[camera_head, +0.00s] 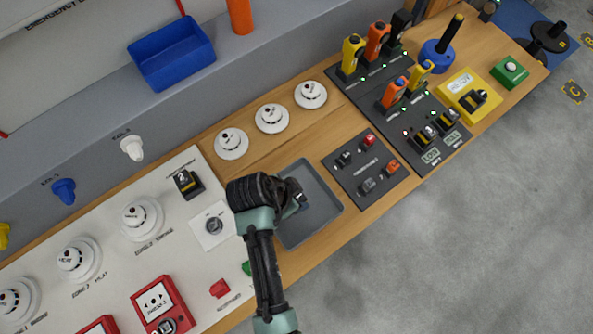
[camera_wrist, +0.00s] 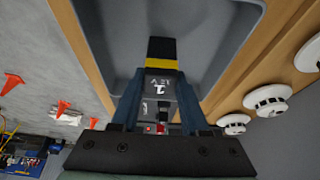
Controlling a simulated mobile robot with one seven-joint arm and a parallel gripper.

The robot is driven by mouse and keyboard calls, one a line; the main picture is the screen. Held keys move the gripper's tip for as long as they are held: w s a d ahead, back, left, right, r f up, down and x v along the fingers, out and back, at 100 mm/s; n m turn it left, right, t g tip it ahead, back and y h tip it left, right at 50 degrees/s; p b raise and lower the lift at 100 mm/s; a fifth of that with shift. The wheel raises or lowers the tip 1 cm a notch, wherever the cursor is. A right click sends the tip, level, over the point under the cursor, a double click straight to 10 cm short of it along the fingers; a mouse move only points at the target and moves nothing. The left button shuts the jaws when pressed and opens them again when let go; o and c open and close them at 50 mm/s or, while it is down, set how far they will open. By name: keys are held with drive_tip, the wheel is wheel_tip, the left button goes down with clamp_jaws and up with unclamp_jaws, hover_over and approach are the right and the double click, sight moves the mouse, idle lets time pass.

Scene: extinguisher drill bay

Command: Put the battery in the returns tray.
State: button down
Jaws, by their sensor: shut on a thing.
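The battery (camera_wrist: 160,65), dark grey with a black end, a yellow band and white lettering, is between the two fingers of my gripper (camera_wrist: 160,92) in the wrist view. My gripper is shut on it. The grey tray (camera_head: 322,212) lies on the wooden bench in the head view. My gripper (camera_head: 298,200) is over this tray, and my wrist hides its left part. In the wrist view the tray floor (camera_wrist: 212,45) is behind the battery. I cannot tell whether the battery touches the floor.
A dark panel with small blocks (camera_head: 368,165) lies right of the tray. White smoke detectors (camera_head: 272,118) stand behind it. Another black and yellow block (camera_head: 187,183) is on the white board at left. A charger rack (camera_head: 430,138) is farther right. The bench's front edge is close.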

drive_tip(key=c, duration=0.9)
unclamp_jaws()
drive_tip(key=shift+f, duration=0.15)
drive_tip(key=o, duration=0.5)
